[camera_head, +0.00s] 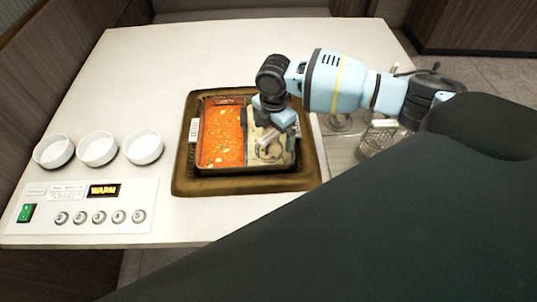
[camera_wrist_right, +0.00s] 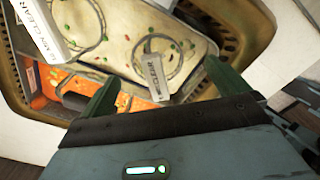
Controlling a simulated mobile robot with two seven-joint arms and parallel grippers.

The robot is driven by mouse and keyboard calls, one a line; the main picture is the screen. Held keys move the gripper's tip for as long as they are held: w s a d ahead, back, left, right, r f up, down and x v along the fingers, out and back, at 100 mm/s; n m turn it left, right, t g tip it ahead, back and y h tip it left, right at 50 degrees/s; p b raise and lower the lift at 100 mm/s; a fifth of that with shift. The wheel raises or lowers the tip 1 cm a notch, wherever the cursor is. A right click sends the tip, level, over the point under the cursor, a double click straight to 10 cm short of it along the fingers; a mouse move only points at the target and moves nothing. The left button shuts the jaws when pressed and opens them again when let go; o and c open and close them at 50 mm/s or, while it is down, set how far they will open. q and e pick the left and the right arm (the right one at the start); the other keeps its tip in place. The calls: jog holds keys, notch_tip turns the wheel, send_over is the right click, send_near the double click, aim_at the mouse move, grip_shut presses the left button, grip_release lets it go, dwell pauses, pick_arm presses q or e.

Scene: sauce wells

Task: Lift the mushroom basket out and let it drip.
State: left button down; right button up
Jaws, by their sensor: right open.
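A pan (camera_head: 200,158) sits in a brown well in the table. Its left part holds orange-red broth (camera_head: 221,140) and its right part pale broth. Two round wire baskets rest in the pale broth, side by side in the right wrist view. One (camera_wrist_right: 182,50) has a white-tagged handle (camera_wrist_right: 155,78) between my fingers; I cannot read that tag, so I cannot tell for sure it is the mushroom basket. The other basket (camera_wrist_right: 103,20) is farther left. My right gripper (camera_head: 268,135) is open over the pale part, its fingers (camera_wrist_right: 162,88) apart on either side of the tagged handle.
Three white bowls (camera_head: 97,149) stand on the left. A control panel (camera_head: 88,206) with a WARM display is at the front left. Wire baskets (camera_head: 381,136) stand on a metal surface right of the well. The table behind the well is clear.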

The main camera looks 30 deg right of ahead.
aim_at(269, 147)
jog(key=f, duration=0.2)
jog(key=a+f, duration=0.1)
jog(key=f, duration=0.1)
jog(key=shift+w, duration=0.2)
jog(key=shift+f, duration=0.55)
jog(key=shift+c, duration=0.3)
jog(key=c, duration=1.1)
notch_tip(269, 147, up, 10)
jog(key=shift+r+p, duration=0.1)
jog(key=shift+p, duration=0.2)
